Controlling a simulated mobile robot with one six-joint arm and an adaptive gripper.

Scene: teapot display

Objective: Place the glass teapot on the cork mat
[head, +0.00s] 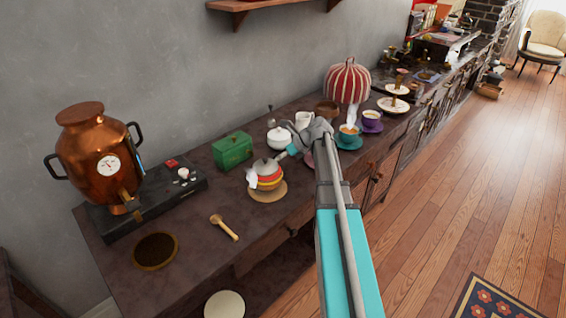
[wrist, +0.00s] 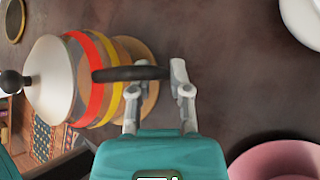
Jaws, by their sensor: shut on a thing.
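The teapot (head: 266,177) has red and yellow bands and a pale lid with a dark knob. In the head view it is over a round tan mat (head: 267,196), which looks like the cork mat. The wrist view shows the teapot (wrist: 92,80) side-on, its dark handle reaching between my fingers, with the mat's edge (wrist: 151,52) behind it. My gripper (wrist: 155,88) is shut on the teapot's handle; in the head view my arm partly hides it (head: 290,149). I cannot tell whether the teapot's base touches the mat.
A green box (head: 232,151) and a white pot (head: 279,139) stand behind the teapot. A wooden scoop (head: 224,228) and a dark round piece with a tan rim (head: 156,251) lie in front and left. A copper urn (head: 95,160) stands at left. Cups are at right.

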